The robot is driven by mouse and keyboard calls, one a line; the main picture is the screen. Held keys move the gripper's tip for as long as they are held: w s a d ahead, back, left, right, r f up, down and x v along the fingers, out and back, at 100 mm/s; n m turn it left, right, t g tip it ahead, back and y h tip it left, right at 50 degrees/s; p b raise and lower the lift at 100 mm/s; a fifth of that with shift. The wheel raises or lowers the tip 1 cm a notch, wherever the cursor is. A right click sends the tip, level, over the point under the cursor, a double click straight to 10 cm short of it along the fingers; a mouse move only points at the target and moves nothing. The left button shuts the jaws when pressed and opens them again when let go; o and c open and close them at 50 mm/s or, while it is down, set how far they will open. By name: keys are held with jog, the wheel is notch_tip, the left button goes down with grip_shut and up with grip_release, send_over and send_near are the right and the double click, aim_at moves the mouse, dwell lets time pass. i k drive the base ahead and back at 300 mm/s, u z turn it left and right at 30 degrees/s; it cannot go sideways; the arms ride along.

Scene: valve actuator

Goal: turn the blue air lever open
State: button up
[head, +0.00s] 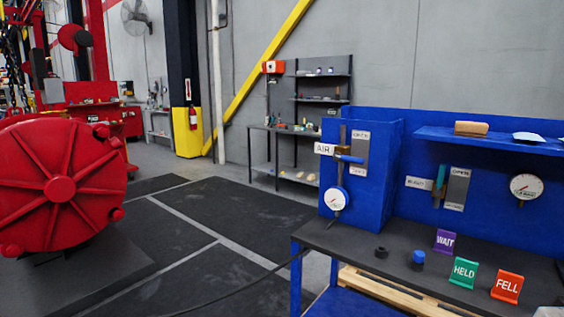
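The blue air lever (350,159) is on the front of a blue cabinet, right of a white AIR label (324,148). Its blue handle lies roughly level, pointing right from a small brass-coloured valve body (342,149). A grey plate (361,155) behind it has white labels at top and bottom, too small to read surely. A round white gauge (335,198) hangs below the lever. My gripper is not in view.
A second, green lever (440,180) stands upright by a plate marked OPEN. The dark bench top (390,240) holds two small caps and WAIT (445,240), HELD (463,272) and FELL (507,287) signs. A large red wheel-shaped machine (60,190) stands left. The floor between is mostly clear.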

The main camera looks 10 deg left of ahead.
aim_at(337, 155)
jog(key=u, duration=0.2)
jog(key=i, duration=1.1)
